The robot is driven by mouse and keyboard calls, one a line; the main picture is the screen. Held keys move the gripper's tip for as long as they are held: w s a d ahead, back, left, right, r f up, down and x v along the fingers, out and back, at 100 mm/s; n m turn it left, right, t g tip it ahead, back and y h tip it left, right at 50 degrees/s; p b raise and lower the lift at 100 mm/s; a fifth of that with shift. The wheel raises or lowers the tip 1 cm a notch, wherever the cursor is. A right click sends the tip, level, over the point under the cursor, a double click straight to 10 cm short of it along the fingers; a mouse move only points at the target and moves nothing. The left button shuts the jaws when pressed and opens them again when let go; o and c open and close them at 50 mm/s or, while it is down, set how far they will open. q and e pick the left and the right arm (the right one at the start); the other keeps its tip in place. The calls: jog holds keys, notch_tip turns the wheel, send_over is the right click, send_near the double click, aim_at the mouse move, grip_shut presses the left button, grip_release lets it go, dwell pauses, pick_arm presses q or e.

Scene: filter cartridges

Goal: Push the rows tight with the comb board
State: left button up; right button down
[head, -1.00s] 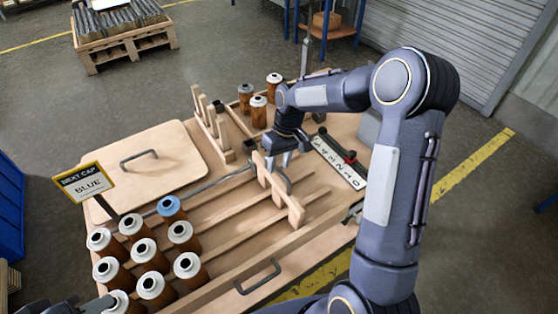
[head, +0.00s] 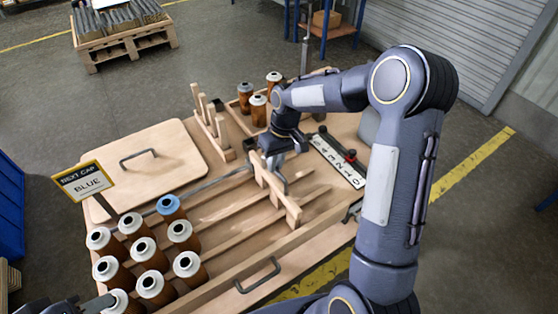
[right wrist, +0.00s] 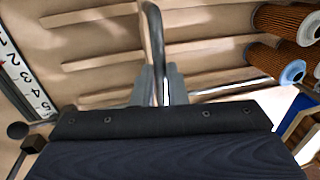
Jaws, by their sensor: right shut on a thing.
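The wooden comb board (head: 278,198) stands upright across the tray's lanes, right of the cartridges with bare lane between. My right gripper (head: 276,160) is shut on its grey handle, which also shows between the fingers in the right wrist view (right wrist: 156,50). Several brown cartridges with white caps (head: 143,249) stand in rows at the lower left; one has a blue cap (head: 169,206) at the far end of its row. The wooden tray (head: 235,272) has long divider rails. My left gripper (head: 98,304) shows only partly at the bottom left; its jaws are unclear.
A numbered scale (head: 338,162) lies at the tray's right. A wooden rack (head: 214,128) and a few loose cartridges (head: 258,110) stand at the back. A handled lid (head: 150,165) lies left. A sign (head: 84,181) reads "NEXT CAP BLUE".

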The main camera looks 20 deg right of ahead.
jog(key=s+a+b, duration=0.1)
jog(key=a, duration=0.9)
jog(key=s+a, duration=0.2)
jog(key=a, duration=0.9)
jog(key=s+a+b, duration=0.1)
jog(key=a, duration=1)
jog(key=shift+s+a+b, duration=0.25)
jog(key=shift+s+b, duration=0.05)
jog(key=shift+b, duration=0.05)
jog(key=c, duration=1.5)
grip_release()
jog(key=shift+o, duration=0.2)
jog(key=shift+r, duration=0.1)
notch_tip(320, 180, up, 8)
jog(key=d, duration=0.1)
jog(key=shift+w+d+f+b, duration=0.15)
jog(key=shift+d+f+b, duration=0.1)
jog(key=shift+b, duration=0.1)
